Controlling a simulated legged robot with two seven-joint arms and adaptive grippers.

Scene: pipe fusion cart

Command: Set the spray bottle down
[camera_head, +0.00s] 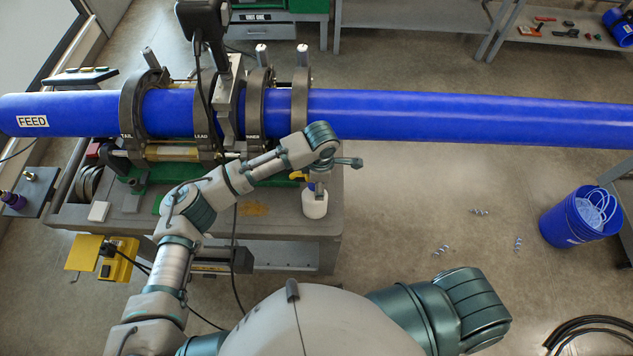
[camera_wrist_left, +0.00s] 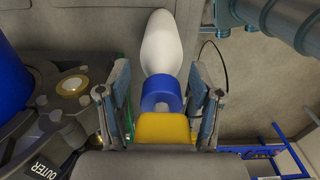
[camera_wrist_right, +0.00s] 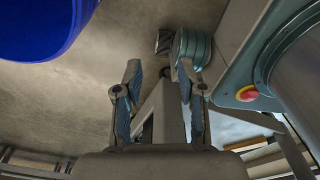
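The spray bottle (camera_head: 315,203) has a white body, a blue collar and a yellow head. It is upright at the right front corner of the grey cart top (camera_head: 270,224); I cannot tell whether its base touches the surface. In the left wrist view, its white body (camera_wrist_left: 162,45) points away from me. My left gripper (camera_head: 320,178) is at the bottle's top, its fingers spread on both sides of the yellow head, with gaps beside the blue collar (camera_wrist_left: 160,92). My right gripper (camera_wrist_right: 158,75) is open and empty; its fingers do not show in the head view.
A long blue pipe (camera_head: 420,110) lies clamped across the cart behind the bottle. A blue bucket (camera_head: 570,220) stands on the floor at right. A yellow box (camera_head: 120,260) hangs at the cart's front left. Floor right of the cart is mostly clear.

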